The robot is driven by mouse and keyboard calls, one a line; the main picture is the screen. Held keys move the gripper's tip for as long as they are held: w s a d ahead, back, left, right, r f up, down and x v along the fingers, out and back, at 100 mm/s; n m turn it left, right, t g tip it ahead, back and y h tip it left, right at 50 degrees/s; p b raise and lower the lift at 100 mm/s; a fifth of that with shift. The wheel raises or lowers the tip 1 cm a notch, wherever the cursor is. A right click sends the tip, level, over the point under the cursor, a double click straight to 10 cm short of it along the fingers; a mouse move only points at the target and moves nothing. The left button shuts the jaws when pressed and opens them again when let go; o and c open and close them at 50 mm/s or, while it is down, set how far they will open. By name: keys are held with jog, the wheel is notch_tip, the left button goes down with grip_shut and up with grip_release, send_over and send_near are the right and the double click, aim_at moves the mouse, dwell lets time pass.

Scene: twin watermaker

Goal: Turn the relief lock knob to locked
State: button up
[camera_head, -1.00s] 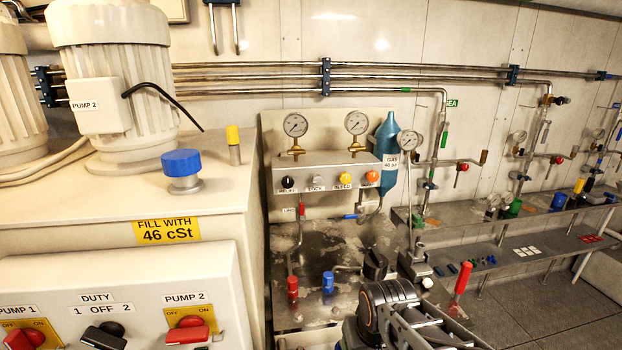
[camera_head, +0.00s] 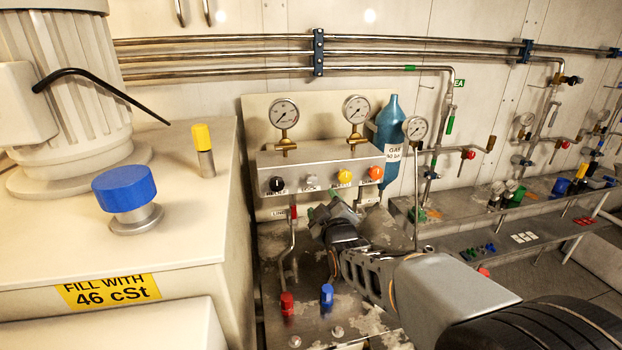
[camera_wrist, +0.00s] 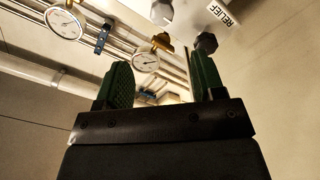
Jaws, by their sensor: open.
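The panel box (camera_head: 330,163) carries a row of knobs below two gauges. The small grey lock knob (camera_head: 311,182) is second from the left; it also shows as a pale knob at the top edge of the wrist view (camera_wrist: 161,12). Its pointing direction is too small to read. The black relief knob (camera_head: 277,184) is to its left, and appears beyond the right finger in the wrist view (camera_wrist: 206,43). My gripper (camera_head: 323,210) is below the lock knob in the head view, apart from it. Its green fingers (camera_wrist: 160,82) are open with nothing gripped.
A yellow knob (camera_head: 344,177) and an orange knob (camera_head: 375,173) sit to the right on the panel. The white cabinet (camera_head: 180,240) borders the left side.

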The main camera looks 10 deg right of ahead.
aim_at(312, 182)
jog(key=w+p, duration=0.3)
jog(key=w, duration=1)
jog(key=shift+w+a+f, duration=0.1)
jog(key=shift+w+a, duration=0.05)
jog(key=shift+w, duration=0.1)
jog(key=shift+c, duration=0.4)
jog(key=c, duration=0.9)
jog(key=shift+o, duration=0.2)
